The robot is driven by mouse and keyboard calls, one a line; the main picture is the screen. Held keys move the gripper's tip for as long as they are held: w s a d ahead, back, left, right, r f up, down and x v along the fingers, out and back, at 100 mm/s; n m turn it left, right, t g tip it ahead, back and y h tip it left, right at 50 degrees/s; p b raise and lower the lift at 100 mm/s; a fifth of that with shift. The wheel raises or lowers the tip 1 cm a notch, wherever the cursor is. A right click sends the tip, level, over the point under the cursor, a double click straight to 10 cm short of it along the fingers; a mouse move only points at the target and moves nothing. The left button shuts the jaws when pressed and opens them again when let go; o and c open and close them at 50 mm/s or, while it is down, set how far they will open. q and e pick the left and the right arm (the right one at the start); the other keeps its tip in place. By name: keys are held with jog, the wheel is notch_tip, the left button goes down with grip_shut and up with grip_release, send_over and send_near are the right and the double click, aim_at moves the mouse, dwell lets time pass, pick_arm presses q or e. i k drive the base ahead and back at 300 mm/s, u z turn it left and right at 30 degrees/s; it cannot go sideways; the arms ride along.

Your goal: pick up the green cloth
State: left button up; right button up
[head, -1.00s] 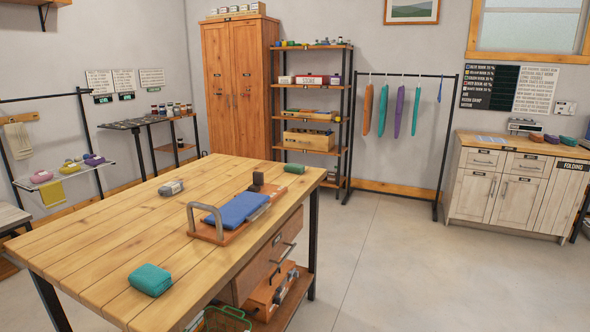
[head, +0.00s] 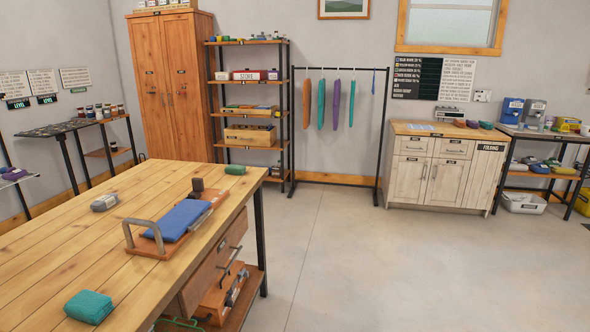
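A folded teal-green cloth (head: 88,306) lies on the near end of the wooden table. A small dark green folded or rolled item (head: 235,169) lies at the table's far right corner. A green-teal cloth (head: 351,103) hangs at the right of the row on the black rack, beside a purple cloth (head: 336,104). I cannot tell which of these is the green cloth meant. Neither of my grippers is in view.
The wooden table (head: 60,242) fills the lower left, with a blue cloth (head: 178,220) on a handled board. A pale cabinet (head: 430,180) with small coloured cloths on top stands at the right of the rack (head: 381,150). The concrete floor (head: 400,270) between is clear.

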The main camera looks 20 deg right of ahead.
aim_at(235, 170)
jog(key=z, duration=0.95)
jog(key=i, duration=3.85)
jog(key=u, duration=3.35)
